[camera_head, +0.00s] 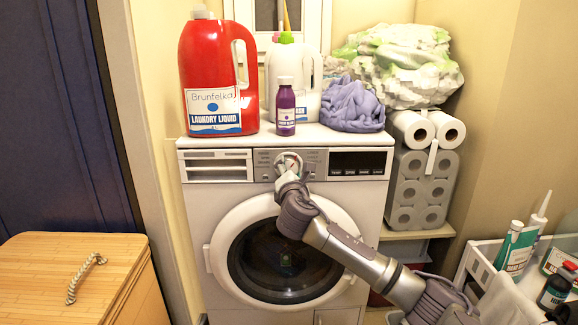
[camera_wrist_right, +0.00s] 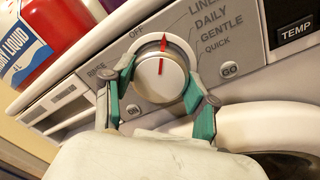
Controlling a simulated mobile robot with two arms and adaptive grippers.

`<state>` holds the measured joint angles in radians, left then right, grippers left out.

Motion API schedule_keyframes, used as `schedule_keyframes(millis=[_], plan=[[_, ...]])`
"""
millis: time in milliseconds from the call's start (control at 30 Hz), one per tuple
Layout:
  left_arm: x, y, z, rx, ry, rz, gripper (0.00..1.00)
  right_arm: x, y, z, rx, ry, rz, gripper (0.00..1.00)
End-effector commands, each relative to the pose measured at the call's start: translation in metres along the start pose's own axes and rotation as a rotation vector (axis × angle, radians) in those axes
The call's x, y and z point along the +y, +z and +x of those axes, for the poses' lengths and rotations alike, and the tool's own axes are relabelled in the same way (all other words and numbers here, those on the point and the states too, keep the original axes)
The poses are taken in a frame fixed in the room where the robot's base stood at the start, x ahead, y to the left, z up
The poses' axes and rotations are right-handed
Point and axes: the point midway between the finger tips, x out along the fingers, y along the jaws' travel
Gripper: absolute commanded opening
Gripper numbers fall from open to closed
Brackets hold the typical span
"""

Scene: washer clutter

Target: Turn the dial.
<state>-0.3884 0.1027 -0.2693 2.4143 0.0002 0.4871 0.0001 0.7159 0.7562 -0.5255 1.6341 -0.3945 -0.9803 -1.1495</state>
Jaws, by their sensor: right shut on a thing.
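The washer's round white dial (camera_wrist_right: 160,80) sits on the grey control panel in the right wrist view. It has a red line on its face and a red pointer at its upper edge. The pointer lies between the OFF and LINEN labels. My right gripper (camera_wrist_right: 160,97) is shut on the dial, with one green-padded finger on each side of it. In the head view, my right gripper (camera_head: 287,172) reaches the panel of the white washer (camera_head: 223,202), hiding part of the dial (camera_head: 288,159). My left gripper is not in view.
A red detergent jug (camera_head: 206,75), a purple bottle (camera_head: 285,108), a white jug (camera_head: 308,88) and a purple cloth (camera_head: 350,105) stand on the washer. A GO button (camera_wrist_right: 228,69) is right of the dial. A wooden box (camera_head: 60,270) stands at left, a white cart (camera_head: 480,262) at right.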

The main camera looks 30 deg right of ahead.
Motion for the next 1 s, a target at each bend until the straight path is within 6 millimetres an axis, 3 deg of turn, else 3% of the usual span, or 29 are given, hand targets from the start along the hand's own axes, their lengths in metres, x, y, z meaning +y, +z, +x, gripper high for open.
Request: schedule_keyframes(millis=[200, 433, 1000], plan=[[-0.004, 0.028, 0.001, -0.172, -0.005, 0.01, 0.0, -0.001, -0.001, 0.0, -0.011, -0.002, 0.209, 0.23], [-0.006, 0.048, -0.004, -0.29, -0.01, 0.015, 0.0, -0.001, -0.001, 0.0, -0.024, -0.001, 0.427, 0.23], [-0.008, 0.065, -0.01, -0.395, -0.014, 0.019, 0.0, -0.001, -0.003, 0.0, -0.056, 0.004, 0.968, 0.23]])
